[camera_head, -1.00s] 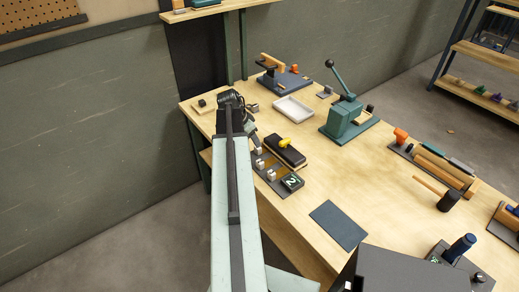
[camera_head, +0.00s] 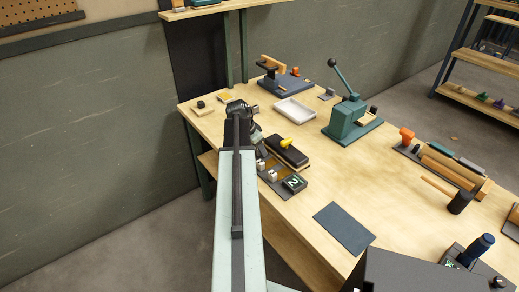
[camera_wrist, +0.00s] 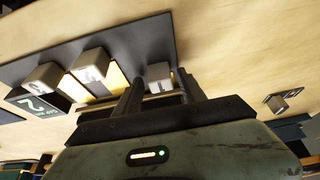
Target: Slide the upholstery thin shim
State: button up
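A dark fixture plate (camera_wrist: 135,45) shows in the wrist view with small grey metal blocks (camera_wrist: 90,65) and yellow strips (camera_wrist: 115,78). I cannot tell for sure which piece is the upholstery thin shim. My gripper (camera_wrist: 158,92) is open, its two dark fingers apart, with another metal block (camera_wrist: 160,74) seen between them. I cannot tell if the fingers touch it. In the head view the plate (camera_head: 277,186) lies near the table's left edge, and my arm hides part of it.
A dark block with a yellow knob (camera_head: 287,152) lies right beside the plate. Behind it are a white tray (camera_head: 294,110) and a green lever press (camera_head: 347,120). A dark mat (camera_head: 345,228) lies nearer. A mallet (camera_head: 459,202) is at right. The table's middle is clear.

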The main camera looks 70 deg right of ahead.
grip_shut()
jog(key=shift+s, duration=0.15)
dwell(1.0)
